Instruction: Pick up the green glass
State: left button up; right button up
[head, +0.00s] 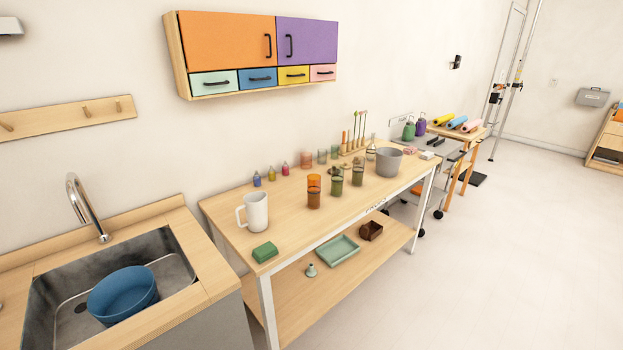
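Several greenish glasses stand on the wooden workbench (285,222). A green glass (337,182) stands near the bench's middle, right of a taller orange-brown glass (313,191). Another green glass (358,174) stands just right of it, close to a grey bucket. Which one the task means cannot be told. Neither of my grippers is in view.
A white pitcher (256,211) and a green block (265,252) are at the bench's left end. A grey bucket (389,162) stands to the right. A sink with a blue basin (123,293) is at the left. The floor (500,270) in front is clear.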

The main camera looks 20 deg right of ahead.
aim_at(337, 181)
jog(key=i+l+u, duration=0.25)
jog(key=l, duration=0.15)
jog(key=l+u, duration=0.2)
jog(key=l, duration=0.2)
jog(key=i+l+u, duration=0.1)
jog(key=l+u, duration=0.15)
jog(key=l, duration=0.2)
